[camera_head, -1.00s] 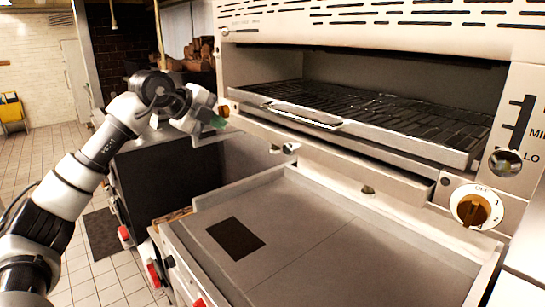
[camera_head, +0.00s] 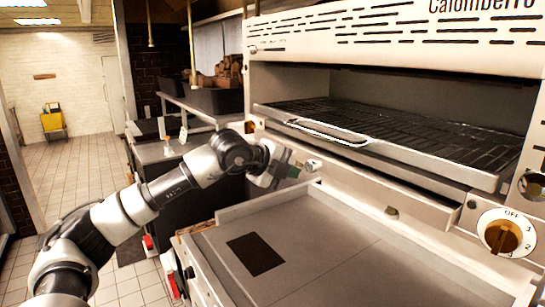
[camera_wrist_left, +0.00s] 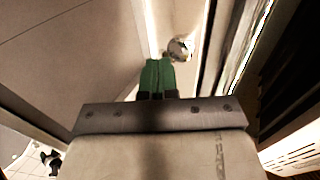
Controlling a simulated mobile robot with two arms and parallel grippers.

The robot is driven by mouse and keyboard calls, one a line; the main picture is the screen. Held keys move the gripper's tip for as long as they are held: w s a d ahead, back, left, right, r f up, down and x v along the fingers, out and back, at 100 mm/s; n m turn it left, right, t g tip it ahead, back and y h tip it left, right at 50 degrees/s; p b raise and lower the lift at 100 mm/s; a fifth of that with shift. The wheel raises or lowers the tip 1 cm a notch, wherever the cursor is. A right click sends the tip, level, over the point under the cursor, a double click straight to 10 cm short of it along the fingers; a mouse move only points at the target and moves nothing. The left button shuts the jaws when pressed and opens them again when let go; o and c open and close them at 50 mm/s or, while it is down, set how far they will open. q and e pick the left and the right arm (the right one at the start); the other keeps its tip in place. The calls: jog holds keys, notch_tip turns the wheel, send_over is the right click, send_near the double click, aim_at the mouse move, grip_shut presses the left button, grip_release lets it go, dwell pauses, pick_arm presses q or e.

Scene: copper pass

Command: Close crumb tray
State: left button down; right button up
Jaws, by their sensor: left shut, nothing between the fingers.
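A grill unit (camera_head: 400,62) stands above a flat steel griddle. Below its wire rack runs a long pale front strip (camera_head: 350,187), which looks like the crumb tray's front, with small round metal knobs on it. How far the tray stands out is hard to tell. My left gripper (camera_head: 289,171), with green fingertips, is shut and empty at the strip's left end, just left of the nearer-left knob (camera_head: 312,165). In the left wrist view the green fingertips (camera_wrist_left: 157,72) are together, close to a shiny knob (camera_wrist_left: 180,48); contact is unclear. My right gripper is not in view.
The griddle plate (camera_head: 320,275) with a dark square lies clear below the strip. The rack's handle (camera_head: 325,132) juts out above. An orange dial (camera_head: 503,236) is at right. A dark counter and tiled floor are at left.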

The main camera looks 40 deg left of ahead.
aim_at(309, 161)
pick_arm(q)
jog(key=shift+w+d+r+p, duration=0.15)
jog(key=shift+w+p, duration=0.1)
jog(key=shift+w, duration=0.3)
jog(key=shift+w+d+r+p, duration=0.15)
jog(key=shift+w+p, duration=0.05)
jog(key=shift+w, duration=0.3)
jog(key=shift+w+d, duration=0.1)
jog(key=shift+w, duration=0.15)
jog(key=shift+f, duration=0.15)
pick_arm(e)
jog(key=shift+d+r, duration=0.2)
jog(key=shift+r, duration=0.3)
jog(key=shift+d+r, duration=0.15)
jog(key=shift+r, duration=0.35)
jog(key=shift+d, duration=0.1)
pick_arm(q)
jog(key=shift+w, duration=0.1)
jog(key=w, duration=0.2)
jog(key=w+d, duration=0.1)
jog(key=shift+w+d, duration=0.2)
jog(key=shift+w, duration=0.15)
jog(key=shift+s, duration=0.15)
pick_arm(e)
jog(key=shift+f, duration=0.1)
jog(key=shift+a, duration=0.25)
